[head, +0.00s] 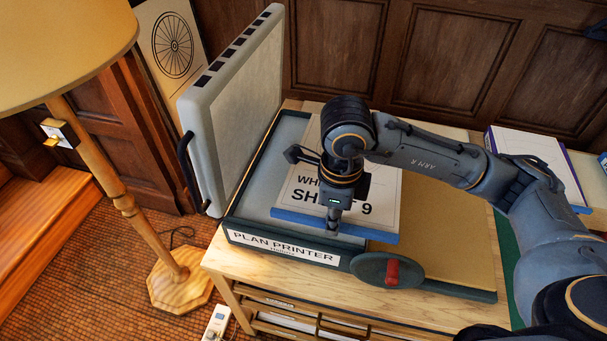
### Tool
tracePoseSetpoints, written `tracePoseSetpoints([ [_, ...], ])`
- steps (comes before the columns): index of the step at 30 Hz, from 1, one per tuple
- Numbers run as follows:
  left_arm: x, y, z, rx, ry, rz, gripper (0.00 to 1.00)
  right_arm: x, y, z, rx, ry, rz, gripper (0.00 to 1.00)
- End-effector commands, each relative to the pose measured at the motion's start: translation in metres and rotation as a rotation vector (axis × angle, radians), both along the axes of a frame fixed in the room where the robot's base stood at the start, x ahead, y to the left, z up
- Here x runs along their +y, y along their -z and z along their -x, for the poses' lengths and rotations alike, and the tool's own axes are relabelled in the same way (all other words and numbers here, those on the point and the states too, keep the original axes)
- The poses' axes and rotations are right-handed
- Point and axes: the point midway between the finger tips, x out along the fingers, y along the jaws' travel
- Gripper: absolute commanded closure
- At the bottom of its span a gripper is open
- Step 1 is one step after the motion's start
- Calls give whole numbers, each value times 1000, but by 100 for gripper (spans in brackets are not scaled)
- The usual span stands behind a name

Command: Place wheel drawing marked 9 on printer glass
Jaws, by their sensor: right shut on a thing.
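The wheel drawing marked 9 (379,198) is a white sheet with a blue front edge, reading "SHEET 9", partly hidden by my arm. My right gripper (333,221) is shut on its front edge, pointing down. The plan printer (284,247) stands on a wooden cabinet with its lid (243,105) raised at the left. The drawing is over the right part of the pale printer glass (262,178) and reaches over the tan surface to the right. I cannot tell whether it touches the glass. My left gripper is not in view.
A floor lamp (125,205) stands at the left. A wheel picture (172,45) leans by the panelled wall. A red-knobbed dial (391,272) sits on the printer's front. Another white sheet (527,150) with a purple edge lies at the right behind my arm.

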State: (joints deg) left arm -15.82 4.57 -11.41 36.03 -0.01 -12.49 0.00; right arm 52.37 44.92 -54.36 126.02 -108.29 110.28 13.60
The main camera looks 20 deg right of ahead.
Motion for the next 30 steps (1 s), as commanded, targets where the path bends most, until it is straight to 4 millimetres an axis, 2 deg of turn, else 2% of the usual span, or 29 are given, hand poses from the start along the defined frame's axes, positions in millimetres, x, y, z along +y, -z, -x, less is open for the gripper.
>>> tracePoseSetpoints([
  [9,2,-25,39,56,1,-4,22,17,26,-65,4,2,0,100],
  [12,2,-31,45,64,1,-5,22,21,39,-83,6,1,1,100],
  [18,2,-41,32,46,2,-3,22,27,74,-109,4,0,1,100],
  [23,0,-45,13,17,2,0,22,29,87,-119,1,-1,-1,100],
  [28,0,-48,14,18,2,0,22,31,97,-126,3,-1,1,100],
  [30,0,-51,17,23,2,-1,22,31,110,-125,6,0,1,100],
])
